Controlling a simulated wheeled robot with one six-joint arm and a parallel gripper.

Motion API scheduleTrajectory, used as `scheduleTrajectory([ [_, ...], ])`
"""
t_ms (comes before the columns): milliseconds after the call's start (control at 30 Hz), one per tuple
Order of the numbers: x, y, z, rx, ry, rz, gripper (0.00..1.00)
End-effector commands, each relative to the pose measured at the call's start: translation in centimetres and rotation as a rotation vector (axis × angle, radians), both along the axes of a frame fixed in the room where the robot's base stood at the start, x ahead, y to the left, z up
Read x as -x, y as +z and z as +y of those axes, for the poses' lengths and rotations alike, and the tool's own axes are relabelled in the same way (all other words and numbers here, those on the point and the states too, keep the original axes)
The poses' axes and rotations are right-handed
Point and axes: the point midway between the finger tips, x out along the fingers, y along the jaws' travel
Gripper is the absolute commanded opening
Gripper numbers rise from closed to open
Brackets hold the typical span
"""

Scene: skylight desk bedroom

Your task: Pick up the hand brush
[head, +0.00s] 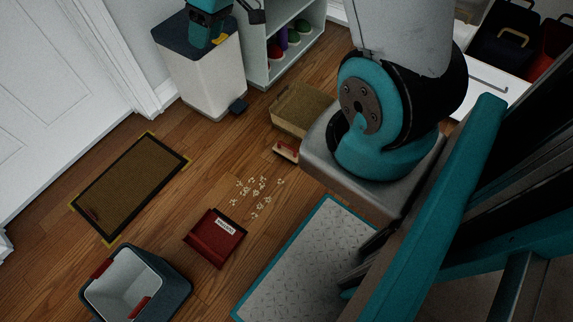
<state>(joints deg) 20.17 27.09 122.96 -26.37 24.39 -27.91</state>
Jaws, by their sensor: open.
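The hand brush (285,151) appears as a small red and tan piece on the wood floor, in front of a tan box. Its right end is hidden behind my arm's base. My gripper (252,12) shows only in part at the top edge, beside my teal wrist and in front of the white bin and shelf. It is open, and I see nothing in it. It is well apart from the brush, up and to the left in the picture.
A red dustpan (213,240) lies near scattered pale crumbs (255,196). A tan box (302,108) stands behind the brush. A bin (205,82), shelf (257,58), doormat (130,187) and open cooler (172,281) stand around. Floor between mat and crumbs is clear.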

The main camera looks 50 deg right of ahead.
Motion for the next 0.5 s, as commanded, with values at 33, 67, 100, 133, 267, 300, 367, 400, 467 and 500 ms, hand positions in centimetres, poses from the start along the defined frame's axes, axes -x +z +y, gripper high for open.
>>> scheduleTrajectory([
  [33, -0.7, -7.1, -3.2, -0.003, -0.042, 0.001, 0.47],
  [67, -1.1, -9.7, -4.9, -0.002, -0.059, -0.003, 0.47],
  [100, -1.3, -13.3, -7.2, 0.000, -0.084, -0.012, 0.47],
  [133, -1.4, -15.9, -8.9, 0.002, -0.101, -0.019, 0.47],
  [267, -0.3, -28.0, -16.1, 0.014, -0.178, -0.044, 0.47],
  [300, 0.5, -31.6, -18.0, 0.019, -0.199, -0.051, 0.47],
  [367, 1.8, -36.7, -20.6, 0.027, -0.231, -0.062, 0.47],
  [400, 2.8, -39.8, -22.0, 0.031, -0.250, -0.067, 0.47],
  [467, 4.3, -43.8, -23.8, 0.039, -0.275, -0.075, 0.47],
  [500, 5.2, -46.1, -24.7, 0.045, -0.289, -0.079, 0.47],
])
